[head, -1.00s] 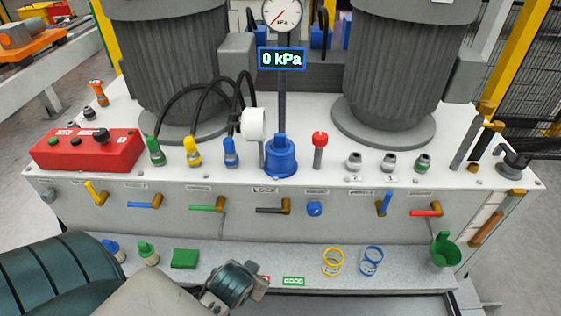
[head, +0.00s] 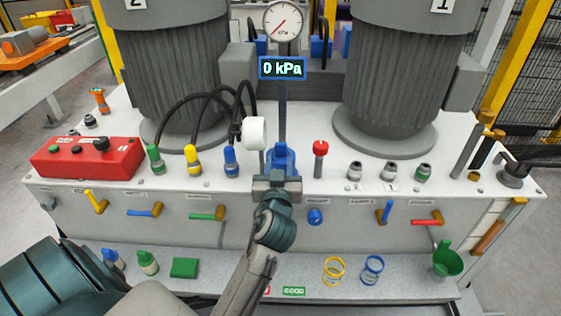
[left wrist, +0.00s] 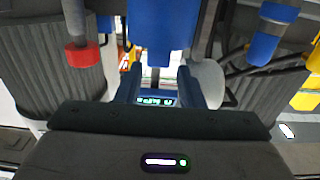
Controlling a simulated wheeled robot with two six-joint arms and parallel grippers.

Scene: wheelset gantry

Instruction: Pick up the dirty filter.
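No filter that I can pick out as dirty shows. A blue housing (head: 281,157) stands on the bench top below the gauge, mostly hidden behind my left gripper (head: 277,174). In the left wrist view, turned upside down, the blue housing (left wrist: 162,28) is at top centre. The fingers of my left gripper (left wrist: 158,88) stand apart on both sides of its narrower end. I cannot tell whether they touch it. My right gripper is out of view.
A red-topped post (head: 320,150) stands right of the housing. Blue (head: 231,158), yellow (head: 193,160) and green (head: 154,159) hose connectors stand left, with black hoses. Two large ribbed cylinders stand behind.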

